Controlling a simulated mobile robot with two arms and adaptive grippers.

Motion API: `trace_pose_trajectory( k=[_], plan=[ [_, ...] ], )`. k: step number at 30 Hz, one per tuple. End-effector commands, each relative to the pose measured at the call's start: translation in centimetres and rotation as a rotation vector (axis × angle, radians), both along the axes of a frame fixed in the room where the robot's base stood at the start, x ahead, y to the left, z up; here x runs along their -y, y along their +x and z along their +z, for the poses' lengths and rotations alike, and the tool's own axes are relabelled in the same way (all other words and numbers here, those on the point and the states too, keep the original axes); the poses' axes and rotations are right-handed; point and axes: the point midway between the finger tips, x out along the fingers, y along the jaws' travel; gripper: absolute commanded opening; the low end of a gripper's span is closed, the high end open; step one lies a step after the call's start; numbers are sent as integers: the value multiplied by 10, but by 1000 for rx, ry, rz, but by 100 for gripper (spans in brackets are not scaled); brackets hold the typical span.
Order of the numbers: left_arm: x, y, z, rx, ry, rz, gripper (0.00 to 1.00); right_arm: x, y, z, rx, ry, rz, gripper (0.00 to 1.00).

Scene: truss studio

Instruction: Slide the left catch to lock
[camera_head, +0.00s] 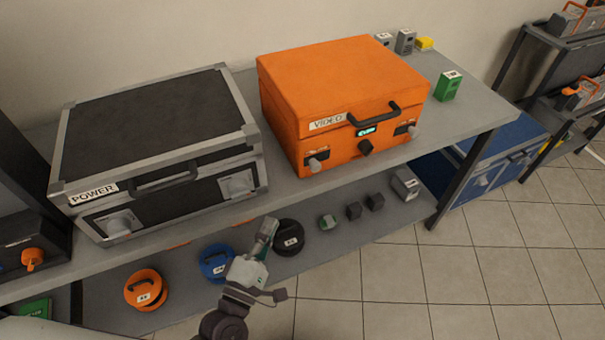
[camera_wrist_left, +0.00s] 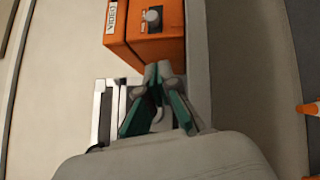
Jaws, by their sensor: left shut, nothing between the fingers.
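The orange VIDEO case (camera_head: 340,75) stands shut on the upper shelf. Its left catch (camera_head: 316,163) is a dark plate with a grey knob low on the front; a similar right catch (camera_head: 408,129) and a dark centre knob (camera_head: 365,147) show too. The left catch's grey knob also shows in the left wrist view (camera_wrist_left: 152,17). My left gripper (camera_head: 270,224) is shut and empty, in front of the shelf edge and apart from the catch, below and left of it. Its fingertips (camera_wrist_left: 158,70) point toward the orange case. My right gripper is not in view.
The black POWER case (camera_head: 150,115) stands left of the orange case, with a gap between. Coloured cable reels, including an orange one (camera_head: 146,290), and small boxes sit on the lower shelf. A green box (camera_head: 449,86) stands right. Tiled floor lies clear in front.

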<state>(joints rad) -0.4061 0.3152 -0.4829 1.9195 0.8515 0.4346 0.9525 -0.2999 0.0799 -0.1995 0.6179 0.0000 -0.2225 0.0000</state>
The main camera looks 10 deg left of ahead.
Motion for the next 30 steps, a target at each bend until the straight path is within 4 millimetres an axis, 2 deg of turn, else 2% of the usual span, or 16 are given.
trace_pose_trajectory(
  k=[8, 14, 23, 30],
  plan=[
    [1, 6, 2, 4, 1, 2, 0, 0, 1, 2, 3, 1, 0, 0],
    [8, 36, 9, 7, 0, 4, 0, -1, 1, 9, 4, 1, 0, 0],
    [24, 97, 20, 7, 2, 3, 0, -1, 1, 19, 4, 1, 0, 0],
    [52, 112, 25, 3, 0, 2, 0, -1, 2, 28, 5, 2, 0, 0]
  ],
)
